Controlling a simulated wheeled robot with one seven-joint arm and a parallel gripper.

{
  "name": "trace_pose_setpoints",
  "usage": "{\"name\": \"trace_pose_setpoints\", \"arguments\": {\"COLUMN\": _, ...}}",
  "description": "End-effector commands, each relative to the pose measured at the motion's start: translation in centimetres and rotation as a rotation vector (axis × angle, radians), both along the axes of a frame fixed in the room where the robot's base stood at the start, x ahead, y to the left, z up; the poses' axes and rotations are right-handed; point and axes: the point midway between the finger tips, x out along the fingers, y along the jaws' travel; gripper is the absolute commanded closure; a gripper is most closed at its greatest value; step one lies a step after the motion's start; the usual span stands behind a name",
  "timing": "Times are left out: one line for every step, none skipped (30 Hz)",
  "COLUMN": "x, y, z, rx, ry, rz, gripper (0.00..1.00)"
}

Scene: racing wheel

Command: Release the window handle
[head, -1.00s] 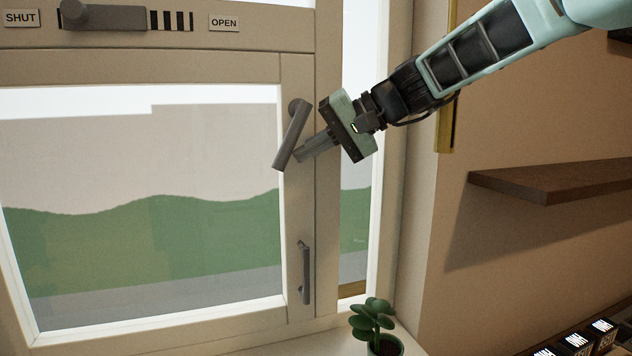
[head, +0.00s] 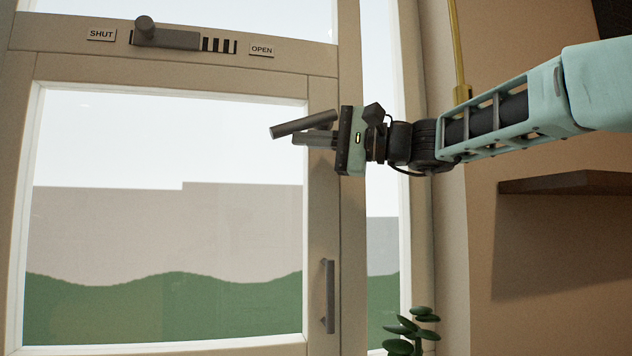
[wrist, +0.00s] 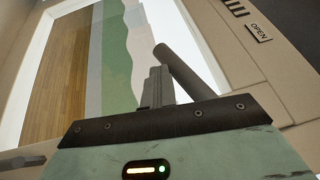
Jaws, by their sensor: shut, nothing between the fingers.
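The grey window handle (head: 304,124) is on the right stile of the window sash (head: 322,220). Its lever lies nearly level, pointing left with its free end slightly lower. My gripper (head: 294,139) is shut with nothing held, its fingers just under the lever. The wrist view shows the handle (wrist: 188,72) right beside the fingertips (wrist: 158,72); I cannot tell for sure whether they touch.
A vent slider (head: 165,37) above the sash sits by the SHUT label (head: 101,34). A vertical pull bar (head: 329,296) is lower on the stile. A plant (head: 411,330) stands at the bottom, a shelf (head: 570,183) at right.

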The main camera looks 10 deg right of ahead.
Motion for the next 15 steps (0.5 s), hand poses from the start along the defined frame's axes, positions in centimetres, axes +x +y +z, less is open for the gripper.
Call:
{"name": "trace_pose_setpoints", "arguments": {"x": 0.0, "y": 0.2, "z": -1.0, "rx": 0.037, "ry": -0.002, "rz": -0.001, "gripper": 1.00}}
{"name": "trace_pose_setpoints", "arguments": {"x": 0.0, "y": 0.3, "z": -0.8, "rx": 0.062, "ry": -0.003, "rz": -0.001, "gripper": 1.00}}
{"name": "trace_pose_setpoints", "arguments": {"x": 0.0, "y": 0.5, "z": -0.6, "rx": 0.092, "ry": -0.004, "rz": 0.001, "gripper": 1.00}}
{"name": "trace_pose_setpoints", "arguments": {"x": 0.0, "y": 0.6, "z": -0.5, "rx": 0.112, "ry": -0.003, "rz": 0.000, "gripper": 1.00}}
{"name": "trace_pose_setpoints", "arguments": {"x": 0.0, "y": 0.6, "z": -0.3, "rx": 0.135, "ry": -0.002, "rz": -0.001, "gripper": 1.00}}
{"name": "trace_pose_setpoints", "arguments": {"x": 0.0, "y": 0.8, "z": -0.2, "rx": 0.161, "ry": -0.002, "rz": 0.000, "gripper": 1.00}}
{"name": "trace_pose_setpoints", "arguments": {"x": 0.0, "y": 0.8, "z": 0.0, "rx": 0.180, "ry": -0.002, "rz": 0.000, "gripper": 1.00}}
{"name": "trace_pose_setpoints", "arguments": {"x": 0.0, "y": 0.9, "z": 0.1, "rx": 0.199, "ry": -0.003, "rz": 0.000, "gripper": 1.00}}
{"name": "trace_pose_setpoints", "arguments": {"x": 0.0, "y": 1.0, "z": 0.3, "rx": 0.222, "ry": -0.001, "rz": -0.001, "gripper": 1.00}}
{"name": "trace_pose_setpoints", "arguments": {"x": 0.0, "y": 1.1, "z": 0.4, "rx": 0.239, "ry": -0.001, "rz": 0.000, "gripper": 1.00}}
{"name": "trace_pose_setpoints", "arguments": {"x": 0.0, "y": 1.1, "z": 0.6, "rx": 0.254, "ry": -0.001, "rz": 0.000, "gripper": 1.00}}
{"name": "trace_pose_setpoints", "arguments": {"x": 0.1, "y": 1.2, "z": 0.7, "rx": 0.272, "ry": 0.000, "rz": -0.001, "gripper": 1.00}}
{"name": "trace_pose_setpoints", "arguments": {"x": 0.1, "y": 1.2, "z": 0.8, "rx": 0.286, "ry": 0.000, "rz": -0.001, "gripper": 1.00}}
{"name": "trace_pose_setpoints", "arguments": {"x": 0.0, "y": 1.3, "z": 0.9, "rx": 0.298, "ry": -0.001, "rz": -0.001, "gripper": 1.00}}
{"name": "trace_pose_setpoints", "arguments": {"x": 0.0, "y": 1.4, "z": 1.1, "rx": 0.313, "ry": 0.000, "rz": 0.000, "gripper": 1.00}}
